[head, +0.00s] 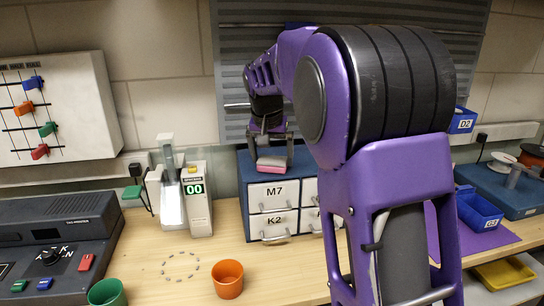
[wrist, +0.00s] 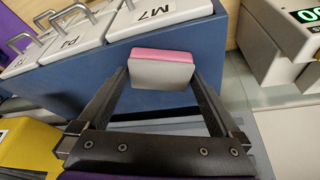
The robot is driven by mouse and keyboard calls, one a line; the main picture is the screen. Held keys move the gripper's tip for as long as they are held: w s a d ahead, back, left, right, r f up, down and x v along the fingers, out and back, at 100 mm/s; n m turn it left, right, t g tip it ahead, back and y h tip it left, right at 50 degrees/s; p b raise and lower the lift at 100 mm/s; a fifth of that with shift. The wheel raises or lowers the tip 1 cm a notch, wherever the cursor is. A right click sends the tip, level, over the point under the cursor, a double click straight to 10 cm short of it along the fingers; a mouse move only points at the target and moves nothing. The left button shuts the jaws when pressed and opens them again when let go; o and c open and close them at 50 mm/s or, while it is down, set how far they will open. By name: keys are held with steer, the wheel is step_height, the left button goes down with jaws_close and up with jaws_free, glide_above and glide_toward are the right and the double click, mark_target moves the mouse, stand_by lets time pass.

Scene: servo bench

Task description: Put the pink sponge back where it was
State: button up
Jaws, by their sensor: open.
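The pink sponge (head: 271,169) has a pink layer and a grey layer. It appears to rest on top of the blue drawer cabinet (head: 243,197), above the drawer marked M7. In the wrist view the sponge (wrist: 162,70) lies between the fingertips, its pink edge toward the M7 drawer front. My gripper (head: 270,158) is open and points down, one finger on each side of the sponge. It also shows in the wrist view (wrist: 163,82). Any gap between fingers and sponge is very narrow; I cannot tell whether they touch.
An orange cup (head: 228,280) and a green cup (head: 106,292) stand at the front left. A device with a green 00 display (head: 197,200) stands left of the cabinet. Blue bins (head: 479,211) and a yellow tray (head: 503,274) are at right. Bench before the cabinet is mostly clear.

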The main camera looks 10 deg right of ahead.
steer(key=p+v, duration=0.1)
steer(key=v, duration=1.1)
steer(key=shift+s, duration=0.1)
